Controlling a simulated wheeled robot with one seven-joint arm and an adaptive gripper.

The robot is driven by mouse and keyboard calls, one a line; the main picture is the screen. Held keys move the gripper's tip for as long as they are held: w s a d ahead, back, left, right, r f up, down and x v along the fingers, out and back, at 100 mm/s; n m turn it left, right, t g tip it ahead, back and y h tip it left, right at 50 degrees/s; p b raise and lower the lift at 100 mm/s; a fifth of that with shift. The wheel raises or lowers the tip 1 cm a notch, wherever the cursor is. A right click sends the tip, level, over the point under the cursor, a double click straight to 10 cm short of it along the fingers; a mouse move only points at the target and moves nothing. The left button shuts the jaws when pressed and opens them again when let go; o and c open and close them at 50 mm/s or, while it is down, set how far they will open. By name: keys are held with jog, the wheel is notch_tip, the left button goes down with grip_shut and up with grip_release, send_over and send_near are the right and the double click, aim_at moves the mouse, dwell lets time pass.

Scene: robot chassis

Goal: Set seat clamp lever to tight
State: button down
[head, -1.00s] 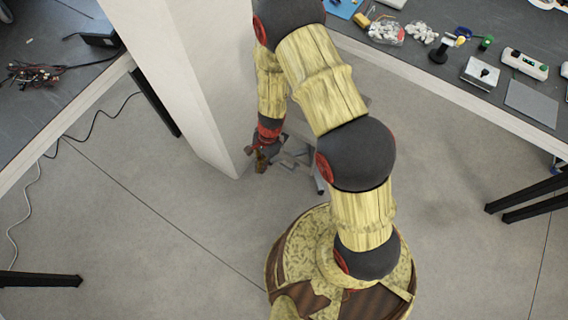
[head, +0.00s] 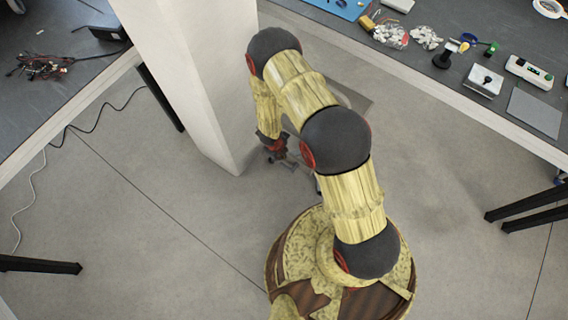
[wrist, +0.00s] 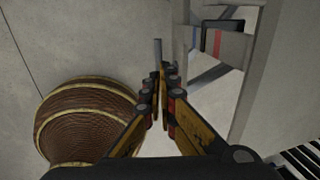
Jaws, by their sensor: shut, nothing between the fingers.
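My gripper (wrist: 161,78) is shut and empty in the wrist view, its yellow and black fingers together. A thin grey upright bar (wrist: 157,50) shows just beyond the fingertips. It may be the clamp lever, but I cannot tell, nor whether it touches the fingers. In the head view my gripper (head: 286,157) is low beside the white pillar, small and partly dark. A grey flat panel (head: 350,98), perhaps the seat, shows behind my arm, which hides most of it. The clamp and the lever's setting cannot be made out.
The white pillar (head: 190,80) stands close left of my gripper. A workbench (head: 420,75) with small parts runs along the upper right, another bench (head: 35,110) is at left. A black cable (head: 105,125) lies on the floor. The open floor (head: 150,240) at lower left is clear.

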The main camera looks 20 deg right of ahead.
aim_at(285, 165)
jog(key=shift+f, duration=0.1)
jog(key=f+b, duration=0.2)
jog(key=f, duration=0.2)
jog(key=w+d+f+b, duration=0.1)
jog(key=f+b, duration=0.1)
jog(key=f, duration=0.3)
jog(key=d+f+b, duration=0.1)
jog(key=f, duration=0.3)
jog(key=shift+w+d+f+b, duration=0.1)
jog(key=shift+w+f+b, duration=0.2)
jog(key=shift+b, duration=0.1)
jog(key=shift+p, duration=0.6)
